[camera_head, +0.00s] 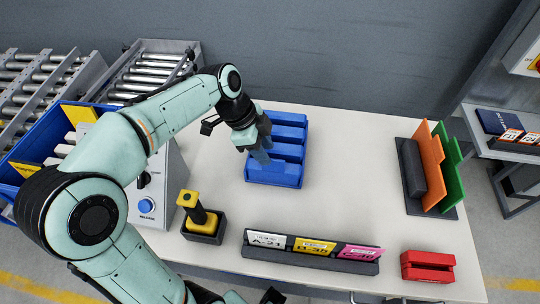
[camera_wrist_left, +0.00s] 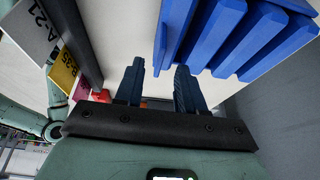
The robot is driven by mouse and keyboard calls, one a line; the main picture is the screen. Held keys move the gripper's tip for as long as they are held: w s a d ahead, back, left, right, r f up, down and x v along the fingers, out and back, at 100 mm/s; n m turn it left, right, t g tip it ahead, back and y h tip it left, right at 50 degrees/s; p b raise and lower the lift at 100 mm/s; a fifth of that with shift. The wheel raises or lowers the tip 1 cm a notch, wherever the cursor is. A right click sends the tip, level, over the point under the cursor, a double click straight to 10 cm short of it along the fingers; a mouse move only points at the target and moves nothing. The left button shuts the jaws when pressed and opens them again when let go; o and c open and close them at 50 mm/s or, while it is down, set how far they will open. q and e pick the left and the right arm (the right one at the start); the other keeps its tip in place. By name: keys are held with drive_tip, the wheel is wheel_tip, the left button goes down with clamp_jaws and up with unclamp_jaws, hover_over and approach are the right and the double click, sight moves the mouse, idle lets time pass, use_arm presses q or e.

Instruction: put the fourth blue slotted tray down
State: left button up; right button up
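Blue slotted trays (camera_head: 275,175) stand close together in a row on the pale table, in the middle of the head view. They also show at the upper right of the left wrist view (camera_wrist_left: 215,35). I cannot tell exactly where one tray ends and another begins. My left gripper (camera_head: 261,155) is over the left side of the nearer trays and covers part of them. In the left wrist view its two dark fingers (camera_wrist_left: 158,88) are apart with nothing between them, and the blue trays are beside them, not gripped.
A yellow-handled stamp (camera_head: 204,222) stands in a dark holder beside a grey control box (camera_head: 160,190). A label rack (camera_head: 310,262) and a red block (camera_head: 427,266) lie along the front. Orange and green panels (camera_head: 432,165) stand at right. The table right of the trays is clear.

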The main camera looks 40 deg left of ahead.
use_arm(q)
drive_tip(key=v, duration=0.7)
drive_tip(key=shift+p, duration=0.35)
drive_tip(key=shift+s, duration=0.1)
